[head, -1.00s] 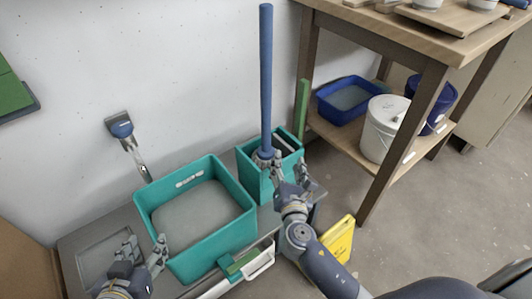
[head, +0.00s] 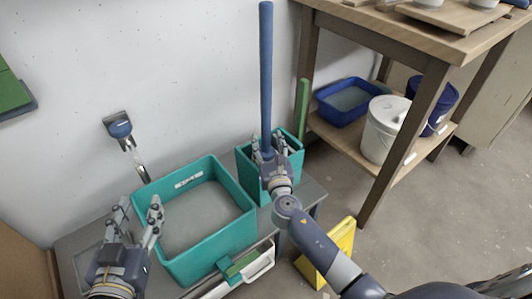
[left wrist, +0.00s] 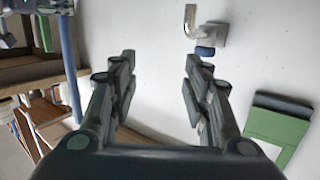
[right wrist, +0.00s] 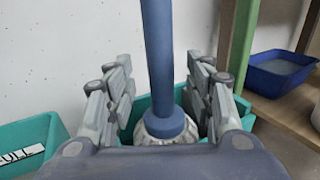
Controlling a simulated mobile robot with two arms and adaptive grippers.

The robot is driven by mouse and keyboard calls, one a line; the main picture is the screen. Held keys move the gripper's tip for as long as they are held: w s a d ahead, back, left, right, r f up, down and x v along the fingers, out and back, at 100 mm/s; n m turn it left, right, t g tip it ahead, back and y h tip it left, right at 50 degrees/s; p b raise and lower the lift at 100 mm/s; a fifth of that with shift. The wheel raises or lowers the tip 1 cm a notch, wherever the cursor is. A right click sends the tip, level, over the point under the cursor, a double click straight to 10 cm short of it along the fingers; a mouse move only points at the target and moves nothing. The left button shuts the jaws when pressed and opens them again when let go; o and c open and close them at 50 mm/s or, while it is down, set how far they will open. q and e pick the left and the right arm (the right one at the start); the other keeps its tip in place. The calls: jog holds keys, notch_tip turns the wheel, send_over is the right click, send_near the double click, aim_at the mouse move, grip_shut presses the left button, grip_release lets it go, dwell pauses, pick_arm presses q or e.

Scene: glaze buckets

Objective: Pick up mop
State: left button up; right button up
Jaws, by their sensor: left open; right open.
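The mop (head: 266,80) stands upright, its blue pole rising from a narrow teal bucket (head: 292,172). Its pale head shows inside the bucket in the right wrist view (right wrist: 168,128). My right gripper (head: 272,148) is open at the lower pole, just above the bucket. My left gripper (head: 138,210) is open and empty, left of the wide teal tub. The pole also shows at the left of the left wrist view (left wrist: 70,65).
The wide teal tub (head: 165,240) sits on a grey bench, left of the mop bucket. A yellow sign (head: 340,250) is on the floor.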

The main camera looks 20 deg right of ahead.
aim_at(267, 140)
jog(key=w, duration=0.2)
jog(key=w+b, duration=0.1)
jog(key=shift+w+d+f, duration=0.1)
jog(key=shift+d+f, duration=0.1)
jog(key=shift+d, duration=0.05)
jog(key=shift+w, duration=0.3)
pick_arm(q)
jog(key=r+t, duration=0.1)
jog(key=r, duration=0.1)
jog(key=r+t, duration=0.1)
jog(key=r, duration=0.1)
jog(key=d+r+t+h, duration=0.1)
jog(key=r, duration=0.1)
jog(key=shift+w, duration=0.25)
pick_arm(e)
jog(key=shift+r, duration=0.15)
grip_shut()
